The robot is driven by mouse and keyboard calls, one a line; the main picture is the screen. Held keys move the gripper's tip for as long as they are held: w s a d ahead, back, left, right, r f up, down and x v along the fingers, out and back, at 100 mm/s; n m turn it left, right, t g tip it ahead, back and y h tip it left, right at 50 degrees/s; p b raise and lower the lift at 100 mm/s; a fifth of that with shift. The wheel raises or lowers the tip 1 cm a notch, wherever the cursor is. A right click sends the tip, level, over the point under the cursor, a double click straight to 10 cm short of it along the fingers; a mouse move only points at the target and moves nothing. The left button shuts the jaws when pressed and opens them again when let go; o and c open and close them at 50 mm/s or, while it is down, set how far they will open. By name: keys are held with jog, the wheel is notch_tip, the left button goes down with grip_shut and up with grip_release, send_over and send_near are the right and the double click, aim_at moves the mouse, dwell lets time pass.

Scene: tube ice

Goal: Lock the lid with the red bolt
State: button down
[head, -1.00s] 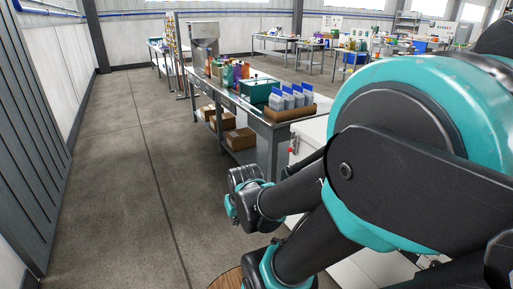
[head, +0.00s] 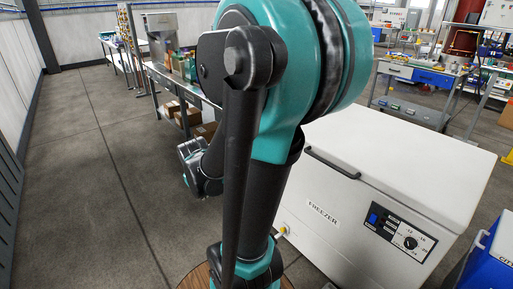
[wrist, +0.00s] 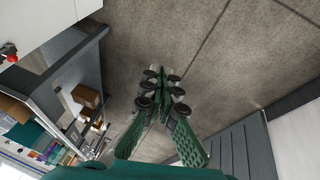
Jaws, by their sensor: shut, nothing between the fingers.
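The white chest freezer's lid (head: 400,150) looks down on its body, with a dark handle (head: 332,163) along the front edge. A red knob (wrist: 10,52), which looks like the bolt, sticks out from a white wall at the upper left of the wrist view. My arm hides the gripper in the head view.
The freezer front has a control panel (head: 400,232) with a dial. A steel bench (wrist: 62,75) with cardboard boxes (wrist: 87,96) below it lies left in the wrist view. A blue bin (head: 492,255) stands right of the freezer. The floor (head: 90,180) at left is clear.

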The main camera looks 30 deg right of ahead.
jog(key=w+d+n+h, duration=0.5)
jog(key=w+d+n, duration=0.2)
jog(key=w+d, duration=1.2)
jog(key=w+d+f+n+g+h, duration=0.1)
jog(key=w+d+f+n+h, duration=0.1)
jog(key=w+d+f+n, duration=0.2)
jog(key=w+d+f+n+g+h, duration=0.1)
jog(key=w+d+f+n+h, duration=0.2)
jog(key=w+d+f, duration=0.5)
jog(key=w+d+n, duration=0.1)
jog(key=w+d, duration=0.1)
jog(key=d, duration=0.2)
jog(key=shift+d, duration=0.35)
jog(key=d+f, duration=0.1)
jog(key=d, duration=0.8)
jog(key=shift+w+d, duration=0.2)
jog(key=shift+w, duration=0.05)
